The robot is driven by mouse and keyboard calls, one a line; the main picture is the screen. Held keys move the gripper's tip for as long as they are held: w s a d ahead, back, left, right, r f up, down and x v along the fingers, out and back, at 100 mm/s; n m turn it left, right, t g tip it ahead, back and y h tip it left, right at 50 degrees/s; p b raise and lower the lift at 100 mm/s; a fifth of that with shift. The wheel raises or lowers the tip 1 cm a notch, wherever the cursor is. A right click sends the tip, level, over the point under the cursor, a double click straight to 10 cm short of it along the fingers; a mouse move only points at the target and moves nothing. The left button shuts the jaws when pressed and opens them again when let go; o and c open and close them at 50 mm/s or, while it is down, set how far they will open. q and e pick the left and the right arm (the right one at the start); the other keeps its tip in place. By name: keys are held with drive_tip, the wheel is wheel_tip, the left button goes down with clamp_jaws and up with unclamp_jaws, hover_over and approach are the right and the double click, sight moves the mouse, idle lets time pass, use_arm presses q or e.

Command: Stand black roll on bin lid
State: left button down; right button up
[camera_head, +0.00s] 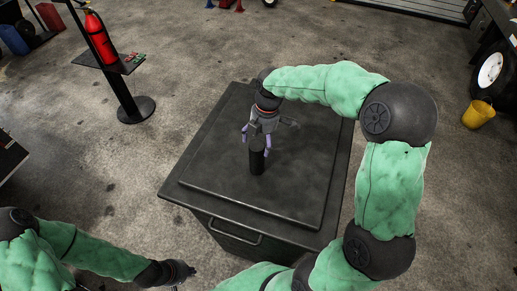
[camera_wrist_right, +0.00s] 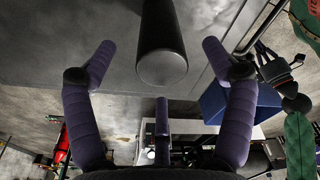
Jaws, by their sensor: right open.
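The black roll (camera_head: 257,162) stands upright on the dark bin lid (camera_head: 215,165), near its middle. In the right wrist view the roll (camera_wrist_right: 162,45) shows its round end, with the lid (camera_wrist_right: 100,35) behind it. My right gripper (camera_head: 257,140) is over the lid at the roll's upper end. Its purple fingers (camera_wrist_right: 158,60) are spread, with a visible gap on each side of the roll. My left gripper (camera_head: 185,271) is low in front of the bin, away from the roll; its fingers are too small and dark to read.
The bin (camera_head: 235,240) has a front handle. A stand with a small shelf (camera_head: 120,65) and a red fire extinguisher (camera_head: 98,38) are at the upper left. A yellow bucket (camera_head: 478,114) and a wheel (camera_head: 490,70) are at the right. Bare floor surrounds the bin.

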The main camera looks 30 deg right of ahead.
drive_tip(key=shift+s+d+r, duration=0.1)
drive_tip(key=shift+d+r, duration=0.05)
drive_tip(key=shift+r, duration=1.65)
